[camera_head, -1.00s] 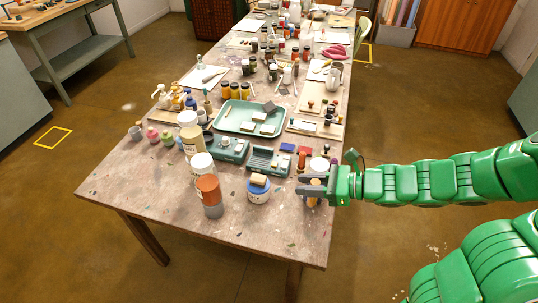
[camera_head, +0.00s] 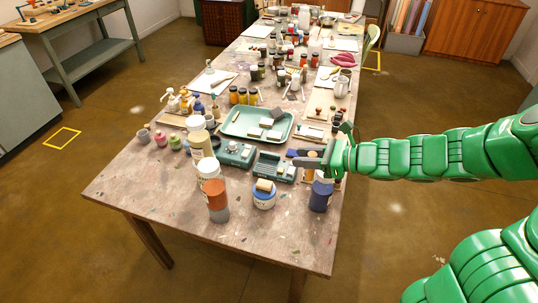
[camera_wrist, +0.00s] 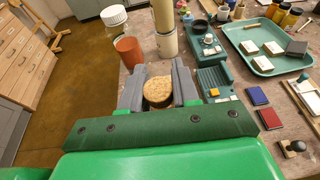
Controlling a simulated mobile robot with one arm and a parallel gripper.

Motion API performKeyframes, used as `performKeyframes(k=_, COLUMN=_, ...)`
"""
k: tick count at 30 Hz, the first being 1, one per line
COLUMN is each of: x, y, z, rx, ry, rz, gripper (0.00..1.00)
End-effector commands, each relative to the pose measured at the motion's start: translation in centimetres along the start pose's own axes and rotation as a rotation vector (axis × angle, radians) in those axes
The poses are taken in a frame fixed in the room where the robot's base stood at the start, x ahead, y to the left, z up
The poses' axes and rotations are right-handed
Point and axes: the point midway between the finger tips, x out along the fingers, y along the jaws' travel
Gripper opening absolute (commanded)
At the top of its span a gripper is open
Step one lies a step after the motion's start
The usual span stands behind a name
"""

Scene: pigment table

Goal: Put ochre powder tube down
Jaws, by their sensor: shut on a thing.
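The ochre powder tube (camera_head: 308,175) is mostly hidden by my gripper and a dark blue jar. Its round, cork-coloured top (camera_wrist: 158,91) shows between the fingers in the wrist view. My gripper (camera_head: 312,160) is shut on it over the right side of the paint-flecked table (camera_head: 150,185). I cannot tell whether its base touches the table.
Left of my gripper stand a white jar with a blue band (camera_head: 264,199) and a rust-topped jar (camera_head: 217,202). The table's front right corner is clear.

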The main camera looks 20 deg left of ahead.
Motion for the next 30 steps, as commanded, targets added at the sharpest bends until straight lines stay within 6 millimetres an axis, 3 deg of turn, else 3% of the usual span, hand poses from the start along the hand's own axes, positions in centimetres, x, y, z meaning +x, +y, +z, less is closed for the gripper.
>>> performKeyframes(k=18, x=8.4, y=-8.0, z=2.7, rx=0.033, ry=-0.006, rz=-0.098, gripper=0.0)
performKeyframes(k=29, x=12.7, y=-11.0, z=3.9, rx=0.064, ry=-0.008, rz=-0.146, gripper=0.0)
performKeyframes(k=30, x=12.8, y=-11.0, z=2.9, rx=0.07, ry=-0.008, rz=-0.146, gripper=0.0)
